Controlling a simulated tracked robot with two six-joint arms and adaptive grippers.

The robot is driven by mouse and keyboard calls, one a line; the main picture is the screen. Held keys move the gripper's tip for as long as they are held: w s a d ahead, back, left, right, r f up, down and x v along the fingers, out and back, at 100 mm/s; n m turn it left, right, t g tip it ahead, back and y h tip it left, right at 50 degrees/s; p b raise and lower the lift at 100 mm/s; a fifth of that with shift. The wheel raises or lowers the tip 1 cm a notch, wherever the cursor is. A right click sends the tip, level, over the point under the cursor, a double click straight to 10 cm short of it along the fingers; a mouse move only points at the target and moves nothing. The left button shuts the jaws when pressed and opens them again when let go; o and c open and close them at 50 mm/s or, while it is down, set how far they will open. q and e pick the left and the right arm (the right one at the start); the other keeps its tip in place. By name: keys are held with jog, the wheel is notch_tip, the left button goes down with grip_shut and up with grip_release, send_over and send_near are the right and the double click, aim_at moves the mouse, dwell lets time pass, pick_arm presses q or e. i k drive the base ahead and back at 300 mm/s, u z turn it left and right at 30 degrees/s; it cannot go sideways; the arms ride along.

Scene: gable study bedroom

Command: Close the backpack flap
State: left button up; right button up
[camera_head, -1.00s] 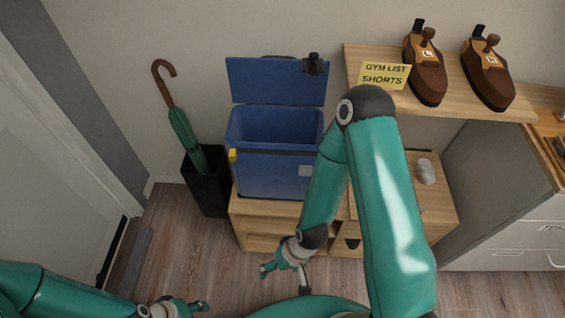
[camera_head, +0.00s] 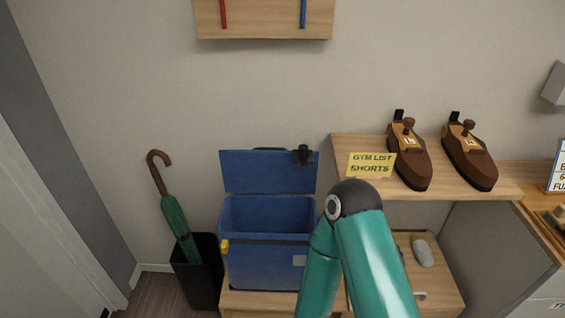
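The blue backpack (camera_head: 262,262) stands upright on a low wooden bench (camera_head: 262,299). Its flap (camera_head: 262,172) is open, standing up at the back against the wall, with a dark buckle (camera_head: 303,155) near its upper right corner. The top opening shows and I see no contents clearly. A yellow piece sits at the bag's left edge and a pale label on its front right. My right arm rises in front of the bag's right edge. Both grippers are below the picture.
A black stand (camera_head: 199,281) with a green umbrella (camera_head: 178,226) is close left of the backpack. A wooden shelf (camera_head: 352,148) at right holds brown shoe-shaped objects (camera_head: 408,155) and a yellow note (camera_head: 371,165). A grey mouse-like object (camera_head: 423,253) lies below it.

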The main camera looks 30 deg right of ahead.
aim_at(264, 171)
jog(key=u, duration=1.2)
jog(key=k, duration=1.1)
jog(key=z, duration=1.05)
jog(key=i, duration=1.25)
